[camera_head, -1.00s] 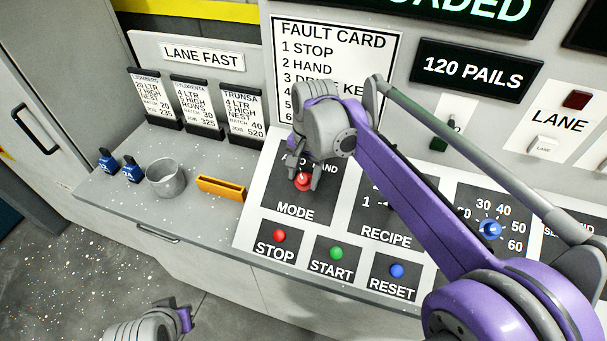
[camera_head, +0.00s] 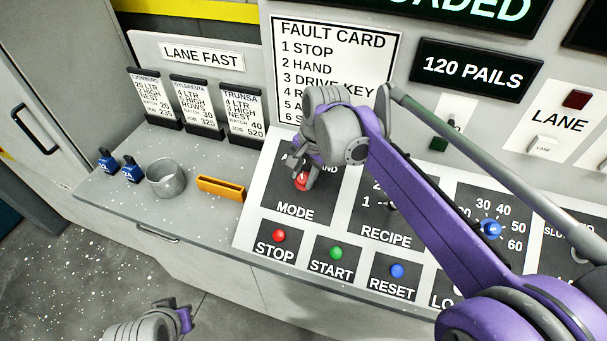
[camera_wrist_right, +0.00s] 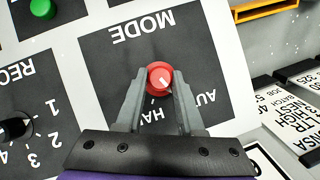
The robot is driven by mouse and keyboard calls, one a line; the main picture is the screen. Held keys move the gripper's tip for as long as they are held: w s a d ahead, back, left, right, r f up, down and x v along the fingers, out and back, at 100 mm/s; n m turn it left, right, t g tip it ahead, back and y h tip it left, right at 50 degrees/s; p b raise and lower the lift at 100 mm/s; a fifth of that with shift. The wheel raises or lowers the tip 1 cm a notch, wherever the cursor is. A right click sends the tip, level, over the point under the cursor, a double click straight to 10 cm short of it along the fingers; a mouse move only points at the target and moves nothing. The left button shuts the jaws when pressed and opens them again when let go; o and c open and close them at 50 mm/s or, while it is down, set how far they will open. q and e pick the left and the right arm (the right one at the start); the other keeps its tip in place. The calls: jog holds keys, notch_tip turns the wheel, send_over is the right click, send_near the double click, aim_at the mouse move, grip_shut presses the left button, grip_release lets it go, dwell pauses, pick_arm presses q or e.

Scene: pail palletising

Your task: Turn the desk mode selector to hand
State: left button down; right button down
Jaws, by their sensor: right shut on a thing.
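The mode selector is a red knob (camera_head: 302,182) on the black MODE plate (camera_head: 295,211) of the desk, and it also shows in the right wrist view (camera_wrist_right: 159,76). My right gripper (camera_head: 303,178) is shut on this knob, with one finger on each side (camera_wrist_right: 158,90). The HAND label is partly covered by a finger. My left gripper (camera_head: 182,316) is low at the left, away from the desk, and its jaw opening is not clear.
Stop (camera_head: 279,235), start (camera_head: 336,252) and reset (camera_head: 397,270) buttons sit just below. The recipe knob (camera_wrist_right: 14,128) is beside the MODE plate. A grey cup (camera_head: 165,179), an orange tray (camera_head: 221,188) and blue stamps (camera_head: 131,169) stand on the left shelf.

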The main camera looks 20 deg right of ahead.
jog(key=m+t, duration=0.1)
jog(key=m, duration=0.1)
jog(key=m+t, duration=0.1)
jog(key=m, duration=0.1)
jog(key=m+t+y, duration=0.1)
jog(key=shift+s+d+f+m, duration=0.1)
jog(key=shift+s+m, duration=0.15)
jog(key=shift+m, duration=0.15)
jog(key=m+t+b, duration=0.1)
jog(key=m+t, duration=0.1)
jog(key=m, duration=0.2)
jog(key=shift+s+m, duration=0.1)
jog(key=shift+m, duration=0.2)
jog(key=shift+t, duration=0.3)
jog(key=c, duration=0.5)
grip_release()
jog(key=v, duration=1)
jog(key=shift+s+r+p, duration=0.25)
jog(key=shift+r+p, duration=0.05)
jog(key=shift+s+f, duration=0.1)
